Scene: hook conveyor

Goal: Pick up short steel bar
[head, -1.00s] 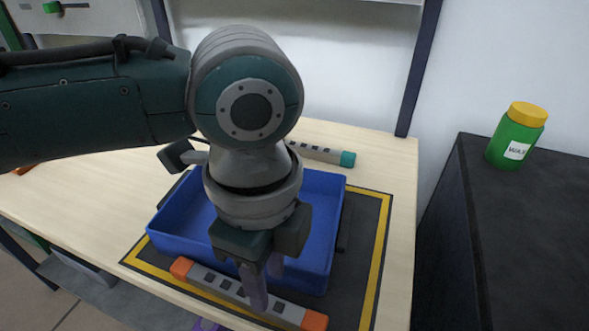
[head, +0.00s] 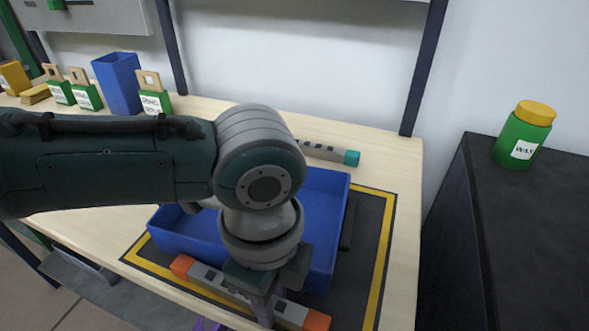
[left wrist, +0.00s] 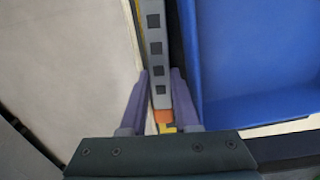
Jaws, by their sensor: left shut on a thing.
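A grey steel bar with orange ends and dark square marks lies along the front of the blue bin; its orange left end (head: 181,266) and right end (head: 316,321) show in the head view. My left gripper (head: 263,308) points down over the bar's right half. In the left wrist view the bar (left wrist: 156,55) runs between the two purple fingers of my left gripper (left wrist: 160,78), which are shut on it. The bar appears to rest at mat level; I cannot tell whether it is lifted. A second grey bar with a teal end (head: 351,158) lies behind the bin, partly hidden.
The blue bin (head: 341,215) stands on a dark mat with a yellow border (head: 379,270), close beside the held bar. Green tagged boxes (head: 155,103) and a blue holder (head: 118,85) stand at the back left. A green wax jar (head: 521,140) stands on the dark cabinet at right.

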